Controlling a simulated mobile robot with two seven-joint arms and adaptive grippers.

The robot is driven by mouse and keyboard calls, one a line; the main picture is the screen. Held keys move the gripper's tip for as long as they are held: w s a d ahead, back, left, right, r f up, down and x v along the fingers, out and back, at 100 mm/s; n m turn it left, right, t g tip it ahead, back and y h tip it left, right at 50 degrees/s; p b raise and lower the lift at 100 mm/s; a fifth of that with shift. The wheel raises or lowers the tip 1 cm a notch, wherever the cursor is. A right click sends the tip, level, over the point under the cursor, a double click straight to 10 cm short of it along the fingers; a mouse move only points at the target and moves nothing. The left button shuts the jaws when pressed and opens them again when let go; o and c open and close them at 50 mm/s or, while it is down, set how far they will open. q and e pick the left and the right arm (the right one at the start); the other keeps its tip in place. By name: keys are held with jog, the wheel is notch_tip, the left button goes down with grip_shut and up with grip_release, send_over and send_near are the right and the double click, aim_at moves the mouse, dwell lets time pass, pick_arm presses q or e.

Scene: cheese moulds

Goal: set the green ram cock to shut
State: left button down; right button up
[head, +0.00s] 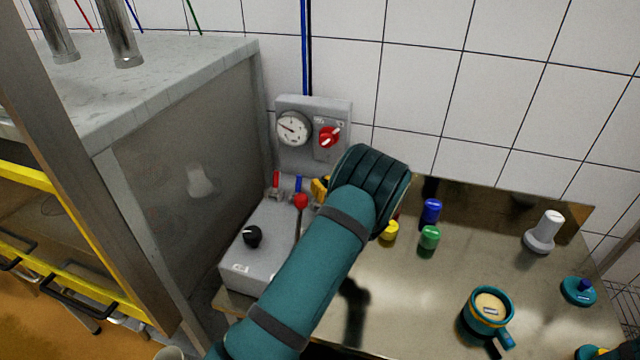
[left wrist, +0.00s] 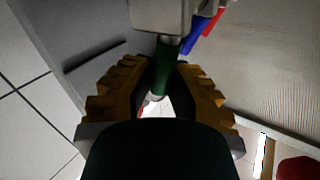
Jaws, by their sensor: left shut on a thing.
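The green ram cock (left wrist: 164,68) shows in the left wrist view as a green handle under a pale metal fitting. The yellow fingers of my left gripper (left wrist: 163,82) are closed in on it from both sides. In the head view my left gripper (head: 320,189) is mostly hidden behind my teal wrist, with a bit of yellow finger showing beside the grey control box (head: 245,262). The green cock is hidden there. The red cock (head: 276,180) and blue cock (head: 298,184) stand in a row to its left.
A red-topped lever (head: 300,202) and a black knob (head: 252,236) are on the box close to my arm. A gauge panel (head: 313,105) with a red switch is on the wall behind. Several small coloured pieces and a teal mug (head: 487,311) stand on the metal table to the right.

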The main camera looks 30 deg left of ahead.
pick_arm(q)
jog(key=shift+w+a+f+m+h+p, duration=0.15)
jog(key=shift+w+m+h+p, duration=0.4)
jog(key=shift+m, duration=0.15)
jog(key=shift+f, duration=0.1)
jog(key=c, duration=0.9)
grip_release()
jog(key=v, duration=1.2)
jog(key=shift+w, duration=0.25)
